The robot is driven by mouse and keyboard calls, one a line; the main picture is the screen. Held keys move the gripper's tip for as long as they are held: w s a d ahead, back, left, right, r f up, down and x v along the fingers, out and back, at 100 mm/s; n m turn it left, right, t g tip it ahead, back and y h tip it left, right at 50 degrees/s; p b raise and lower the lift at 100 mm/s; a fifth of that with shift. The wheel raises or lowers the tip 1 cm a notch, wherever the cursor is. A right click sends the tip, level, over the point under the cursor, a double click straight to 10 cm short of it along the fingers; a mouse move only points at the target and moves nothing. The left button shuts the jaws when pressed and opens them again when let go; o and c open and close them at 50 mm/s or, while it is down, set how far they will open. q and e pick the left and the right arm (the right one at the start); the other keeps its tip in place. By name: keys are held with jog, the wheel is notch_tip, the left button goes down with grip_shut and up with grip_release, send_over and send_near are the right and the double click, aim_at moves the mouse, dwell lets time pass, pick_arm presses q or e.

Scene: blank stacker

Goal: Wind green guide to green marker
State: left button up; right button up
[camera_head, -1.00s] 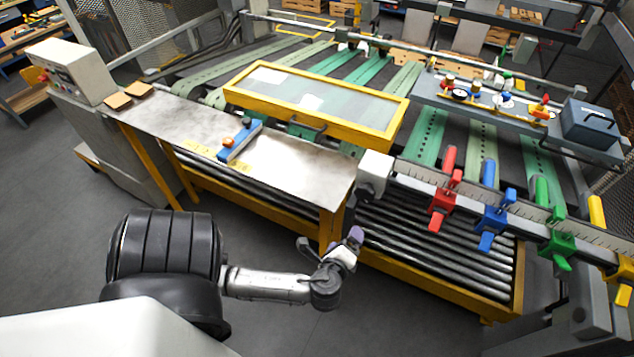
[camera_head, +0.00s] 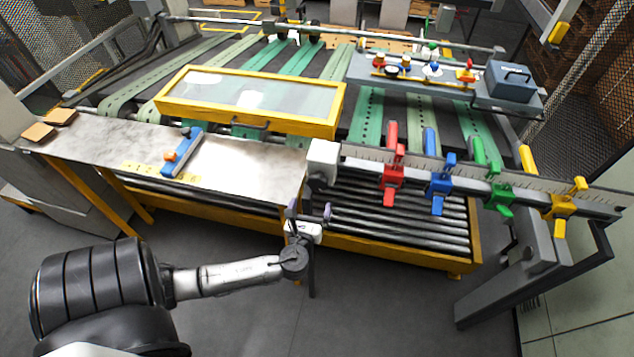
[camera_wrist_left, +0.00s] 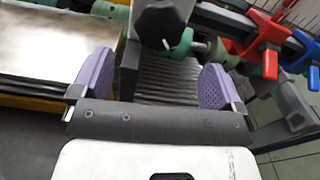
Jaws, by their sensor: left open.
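The green guide (camera_head: 500,195) is a clamp-like block with a handle, hanging on the ruled rail (camera_head: 460,171) between the blue guide (camera_head: 440,183) and the yellow guide (camera_head: 565,205). A green cylinder (camera_head: 479,151) stands just behind it. I cannot make out a separate green marker on the rail scale. My left gripper (camera_head: 310,211) is open and empty, low in front of the rail's left end block (camera_head: 322,162) and well left of the green guide. In the left wrist view, its purple fingers (camera_wrist_left: 155,75) stand apart, with a black knob (camera_wrist_left: 161,22) beyond them. My right gripper is not in view.
The red guide (camera_head: 393,177) is the guide closest to the end block. A metal table (camera_head: 240,170) with a blue-and-orange tool (camera_head: 181,155) lies left of the gripper. Rollers (camera_head: 400,225) in a yellow frame lie beneath the rail. Floor in front is clear.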

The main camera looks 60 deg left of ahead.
aim_at(317, 187)
pick_arm(q)
jog(key=p+x, duration=0.1)
jog(key=x, duration=0.7)
jog(key=shift+w+a, duration=0.1)
jog(key=shift+w, duration=0.1)
jog(key=c, duration=0.9)
